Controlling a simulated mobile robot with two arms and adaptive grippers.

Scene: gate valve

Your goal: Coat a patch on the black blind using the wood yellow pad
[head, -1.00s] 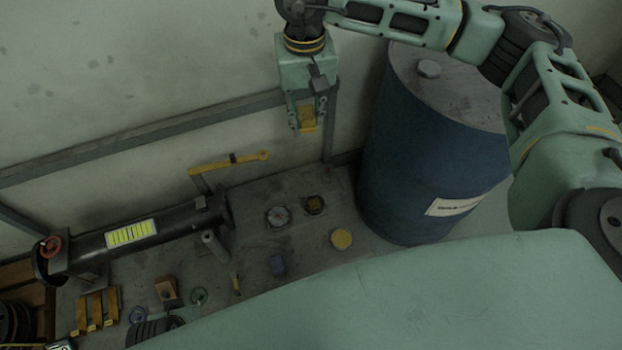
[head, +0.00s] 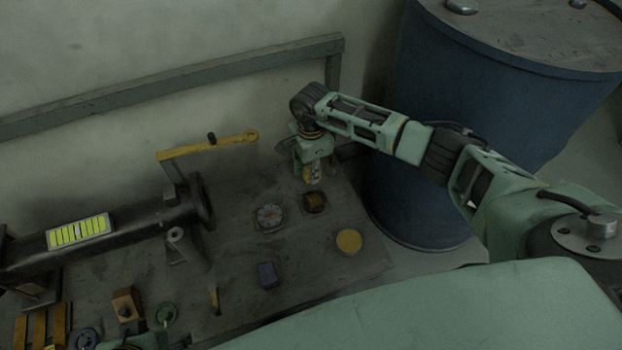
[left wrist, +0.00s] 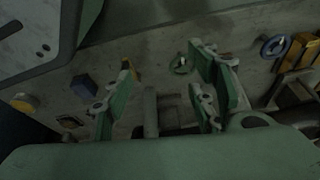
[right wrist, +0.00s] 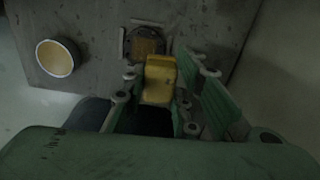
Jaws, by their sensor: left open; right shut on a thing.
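The yellow pad (right wrist: 160,78) is in my right gripper (right wrist: 165,105), which is shut on it. In the head view my right gripper (head: 313,172) hangs just behind a small square tray (head: 315,202) with brownish-orange content. The right wrist view shows the pad's end close to this tray (right wrist: 145,42); I cannot tell if they touch. The black blind (head: 204,198) looks to be the dark round plate at the pipe's right end, left of my right gripper. My left gripper (left wrist: 158,100) is open and empty above the bench.
A yellow lever (head: 208,146) stands above the pipe. A large blue drum (head: 425,140) stands right. A rail (head: 180,83) runs along the wall.

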